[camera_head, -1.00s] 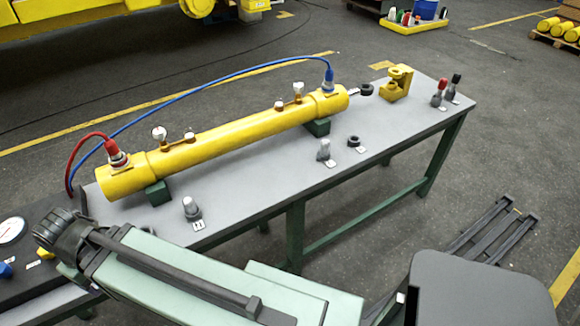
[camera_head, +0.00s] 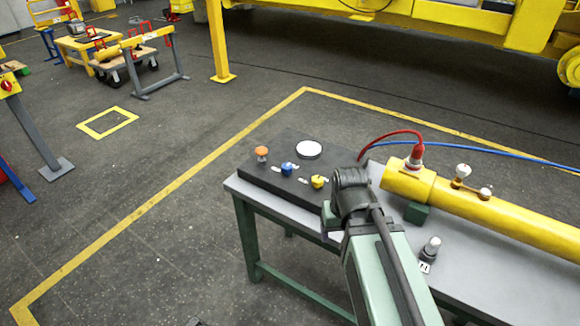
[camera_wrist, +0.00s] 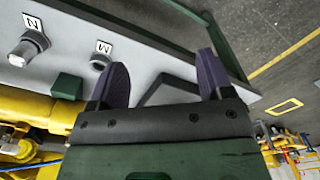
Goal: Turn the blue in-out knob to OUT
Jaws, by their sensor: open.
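The blue knob (camera_head: 288,168) sits on the black control panel (camera_head: 275,186) at the left end of the bench, between an orange-topped button and a yellow knob (camera_head: 318,181). Small pale marks lie beside the knob; its pointing direction and lettering are too small to read. My arm's dark wrist is at the panel's right edge, to the right of the blue knob and apart from it. My gripper (camera_wrist: 160,78) is open and empty in the wrist view, its two dark fingers spread. The blue knob is not visible in the wrist view.
A round white gauge (camera_head: 308,150) and the orange-topped button (camera_head: 262,152) share the panel. A yellow cylinder (camera_head: 490,217) with red and blue hoses lies along the bench to the right. A grey fitting (camera_head: 432,246) stands in front of it.

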